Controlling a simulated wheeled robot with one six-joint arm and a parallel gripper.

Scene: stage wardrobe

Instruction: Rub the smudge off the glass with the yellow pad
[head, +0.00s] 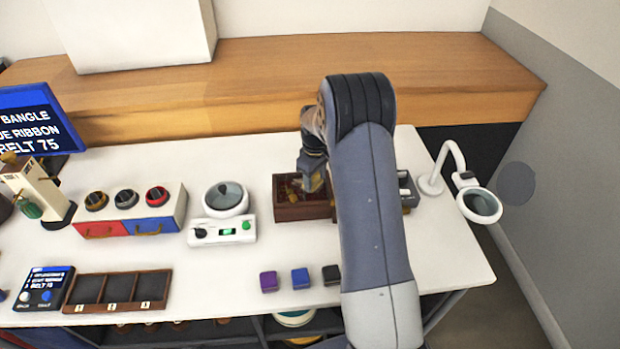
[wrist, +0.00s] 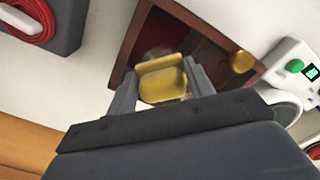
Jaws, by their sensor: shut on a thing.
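The yellow pad (wrist: 162,82) is between the fingers of my gripper (wrist: 160,88) in the wrist view, and the gripper is shut on it. In the head view my gripper (head: 312,182) is over the dark wooden box (head: 292,213). The box also shows in the wrist view (wrist: 199,29), with a dark reddish glass face (wrist: 165,32) inside its frame. A faint pale patch, possibly the smudge, shows on the glass just beyond the pad. Pad and gripper hide part of the glass. I cannot tell whether the pad touches it.
A round gold knob (wrist: 241,61) is on the box's edge. A white scale (head: 222,230) stands to the left of the box, and a magnifier lamp (head: 480,205) to the right. Purple, blue and black blocks (head: 300,278) sit in front. The white tabletop (head: 225,270) between them is clear.

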